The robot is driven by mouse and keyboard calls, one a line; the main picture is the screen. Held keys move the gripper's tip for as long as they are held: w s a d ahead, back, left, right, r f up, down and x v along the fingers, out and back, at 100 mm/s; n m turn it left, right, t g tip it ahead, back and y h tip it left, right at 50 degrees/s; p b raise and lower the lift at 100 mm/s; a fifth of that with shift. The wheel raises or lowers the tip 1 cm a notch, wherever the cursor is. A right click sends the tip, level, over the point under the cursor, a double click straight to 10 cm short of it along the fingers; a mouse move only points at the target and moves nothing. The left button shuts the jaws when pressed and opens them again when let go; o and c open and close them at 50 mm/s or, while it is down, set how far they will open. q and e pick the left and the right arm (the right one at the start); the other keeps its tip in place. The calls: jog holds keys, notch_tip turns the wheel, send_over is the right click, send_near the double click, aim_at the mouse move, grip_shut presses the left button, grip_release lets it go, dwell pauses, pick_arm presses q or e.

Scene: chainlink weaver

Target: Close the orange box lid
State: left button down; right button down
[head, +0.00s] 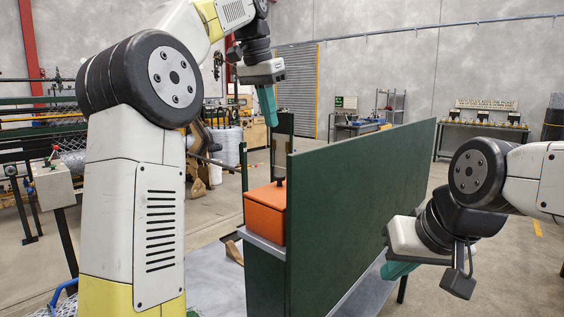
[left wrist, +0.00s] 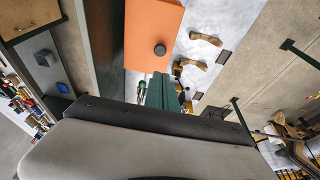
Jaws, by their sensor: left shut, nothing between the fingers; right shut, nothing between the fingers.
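The orange box (head: 264,222) sits on a grey ledge behind the left face of a dark green panel. Its orange lid (head: 265,196) looks flat and down on the box, with a dark knob on top; part of it is hidden by the panel. The lid (left wrist: 150,25) and its round knob (left wrist: 160,49) also show from above in the left wrist view. My left gripper (head: 268,120) points down above the box, shut and empty, apart from the lid. Its teal fingers (left wrist: 161,92) show near the lid's edge. My right gripper (head: 398,270) is shut and empty on the panel's other side.
The tall dark green panel (head: 365,195) stands between the box and my right arm. A dark upright (head: 283,125) rises behind the box. Brown wooden pieces (left wrist: 206,39) lie beside the box on a pale surface. Workbenches (head: 485,138) stand far back.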

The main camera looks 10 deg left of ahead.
pick_arm(q)
send_near(279, 175)
jog(key=x, duration=0.5)
jog(key=shift+w+d, duration=0.1)
jog(key=shift+w, duration=0.2)
jog(key=shift+f, duration=0.6)
jog(key=shift+f, duration=0.1)
